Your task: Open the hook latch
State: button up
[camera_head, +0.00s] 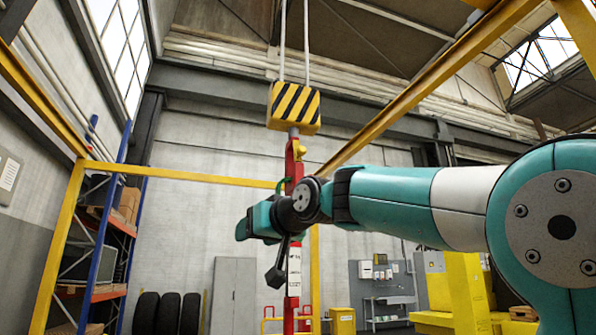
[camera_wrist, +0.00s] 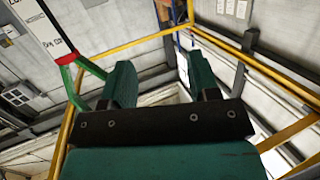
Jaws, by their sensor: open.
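A red hook piece (camera_head: 294,165) hangs under a yellow-and-black striped block (camera_head: 294,106) in the head view. A small green bar (camera_head: 281,184), perhaps the latch, shows at its left side, just above my wrist. In the wrist view a green bar (camera_wrist: 72,86) forks from a red band (camera_wrist: 64,143) at the upper left. My gripper (camera_head: 246,226) is in front of and left of the hanging red part. In the wrist view its two teal fingers (camera_wrist: 163,78) stand apart with nothing between them. My wrist hides part of the red piece.
A white labelled section (camera_head: 294,268) hangs below, also seen at the wrist view's upper left (camera_wrist: 45,30). Yellow frame beams (camera_head: 180,173) surround the area. A blue-and-orange shelf (camera_head: 95,235) stands at left. Room left of my gripper looks free.

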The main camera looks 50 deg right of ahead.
jog(key=s+d+r+m+t+h, duration=0.25)
jog(key=s+d+r, duration=0.2)
jog(key=r, duration=0.25)
jog(key=m+t+h+p, duration=0.1)
jog(key=h+p, duration=0.2)
jog(key=h, duration=0.3)
send_near(299, 152)
jog(key=p+x, duration=0.3)
jog(key=x, duration=0.1)
jog(key=p+x, duration=0.3)
jog(key=p, duration=0.1)
jog(key=p+x, duration=0.3)
jog(key=x, duration=0.1)
jog(key=shift+d+r+p, duration=0.35)
jog(key=shift+d, duration=0.1)
jog(key=shift+w+d+r, duration=0.1)
jog(key=shift+w+d, duration=0.2)
jog(key=shift+w, duration=0.15)
jog(key=shift+p, duration=0.3)
grip_shut()
